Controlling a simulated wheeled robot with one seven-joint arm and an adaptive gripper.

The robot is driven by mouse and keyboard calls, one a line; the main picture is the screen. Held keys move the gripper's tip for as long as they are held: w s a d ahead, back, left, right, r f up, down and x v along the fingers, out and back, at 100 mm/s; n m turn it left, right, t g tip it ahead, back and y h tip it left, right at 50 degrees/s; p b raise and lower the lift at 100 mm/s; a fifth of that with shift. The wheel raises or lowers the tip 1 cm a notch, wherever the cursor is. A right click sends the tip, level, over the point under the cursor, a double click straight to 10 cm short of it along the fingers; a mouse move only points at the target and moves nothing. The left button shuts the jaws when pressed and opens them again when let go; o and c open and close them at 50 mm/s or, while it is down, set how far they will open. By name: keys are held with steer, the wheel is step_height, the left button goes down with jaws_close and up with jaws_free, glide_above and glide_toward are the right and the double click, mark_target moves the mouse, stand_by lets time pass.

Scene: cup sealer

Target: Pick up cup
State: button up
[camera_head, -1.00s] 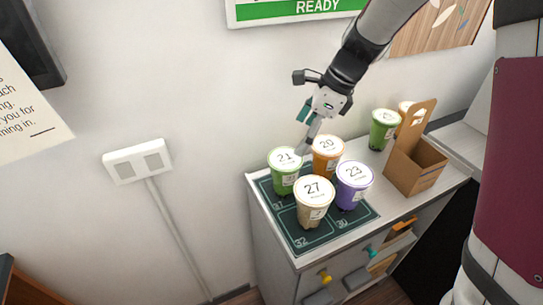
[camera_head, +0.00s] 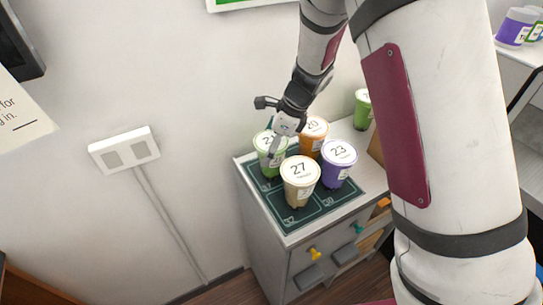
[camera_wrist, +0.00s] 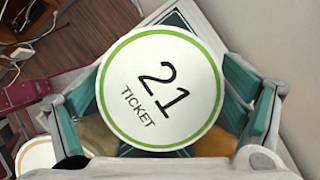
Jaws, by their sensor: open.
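The green cup with lid "21" (camera_head: 262,140) stands at the back left of the dark mat (camera_head: 318,205). Its white, green-rimmed lid (camera_wrist: 160,88) fills the middle of the wrist view. My gripper (camera_head: 274,146) is low over this cup, partly covering it. In the wrist view my gripper (camera_wrist: 165,125) is open, with one finger on each side of the lid. I cannot tell if the fingers touch the cup. Beside it stand the tan cup "27" (camera_head: 300,182), the purple cup "23" (camera_head: 337,164) and the orange cup "20" (camera_head: 313,134), partly hidden.
The mat lies on a small cabinet (camera_head: 272,245) against the wall. A brown carrier (camera_head: 376,146) is mostly covered by my arm. A white wall plate (camera_head: 124,150) is at the left.

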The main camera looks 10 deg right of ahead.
steer(key=shift+x, duration=1.1)
steer(key=c, duration=1.5)
steer(key=shift+c, duration=0.2)
steer(key=shift+w+r, duration=0.1)
steer(key=shift+r, duration=0.4)
steer(key=shift+c, duration=1.4)
steer(key=r, duration=0.9)
steer(key=shift+d, duration=0.2)
steer(key=d+r+b, duration=0.1)
steer(key=d+r, duration=0.5)
steer(key=d, duration=0.7)
steer(key=w+d+r+b, duration=0.1)
steer(key=d+r, duration=0.6)
steer(key=d, duration=0.6)
steer(key=w+d+r+b, duration=0.1)
steer(key=d+r+b, duration=0.1)
steer(key=d+r, duration=0.5)
steer(key=d, duration=0.6)
steer(key=shift+d+r, duration=0.25)
steer(key=shift+d, duration=0.15)
